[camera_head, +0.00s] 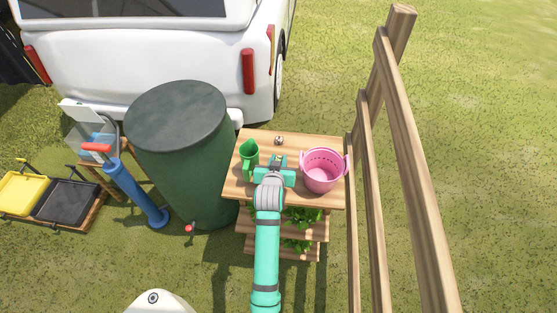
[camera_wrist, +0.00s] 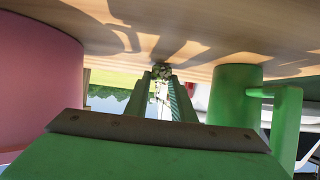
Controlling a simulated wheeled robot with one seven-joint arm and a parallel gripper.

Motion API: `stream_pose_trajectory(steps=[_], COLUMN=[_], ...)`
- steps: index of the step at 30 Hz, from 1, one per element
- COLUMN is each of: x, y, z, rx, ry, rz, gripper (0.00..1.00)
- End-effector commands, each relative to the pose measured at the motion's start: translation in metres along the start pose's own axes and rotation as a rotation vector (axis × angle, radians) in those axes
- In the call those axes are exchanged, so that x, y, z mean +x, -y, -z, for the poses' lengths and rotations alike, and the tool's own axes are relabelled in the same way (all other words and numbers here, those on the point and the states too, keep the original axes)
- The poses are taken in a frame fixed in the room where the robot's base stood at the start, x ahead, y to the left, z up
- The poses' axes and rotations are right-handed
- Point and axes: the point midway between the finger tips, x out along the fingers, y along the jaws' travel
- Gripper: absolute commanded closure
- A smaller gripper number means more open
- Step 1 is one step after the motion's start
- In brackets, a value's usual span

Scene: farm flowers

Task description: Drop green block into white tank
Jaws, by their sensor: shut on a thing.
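My gripper (camera_head: 279,160) is over the wooden stand's top, between a green cup-like vessel (camera_head: 248,158) and a pink bucket (camera_head: 322,170). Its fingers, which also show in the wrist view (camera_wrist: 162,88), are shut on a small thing. It is too small and hidden to tell whether it is the green block. A small mottled round object (camera_head: 279,140) sits on the stand just beyond the fingertips. It seems to show past the fingertips in the wrist view (camera_wrist: 160,70). I cannot clearly make out a white tank.
A dark green barrel (camera_head: 182,150) stands left of the wooden stand (camera_head: 310,144). A blue pump (camera_head: 136,190) and yellow and black trays (camera_head: 22,193) are farther left. A white vehicle (camera_head: 150,60) is behind. A wooden fence (camera_head: 410,150) runs along the right. Open grass lies beyond it.

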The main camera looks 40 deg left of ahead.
Motion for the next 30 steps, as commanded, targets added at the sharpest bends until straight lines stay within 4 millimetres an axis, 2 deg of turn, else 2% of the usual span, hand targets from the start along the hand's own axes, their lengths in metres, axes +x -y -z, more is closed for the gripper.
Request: stream_pose_trajectory(steps=[3,4,6,16,19,23,30], x=[0.001,0.001,0.001,0.000,-0.006,-0.025,-0.074], y=[0.000,0.000,0.000,0.000,0.000,0.001,-0.001], z=[-0.002,-0.003,-0.002,-0.001,0.001,0.000,0.000], rx=[0.000,0.000,0.000,0.000,-0.001,-0.003,-0.002], ry=[0.001,0.000,0.000,-0.001,-0.002,-0.001,-0.001], rz=[-0.001,0.000,0.000,0.000,0.000,0.001,-0.001], gripper=[1.00,0.75,0.59,0.59,0.59,0.59,0.59])
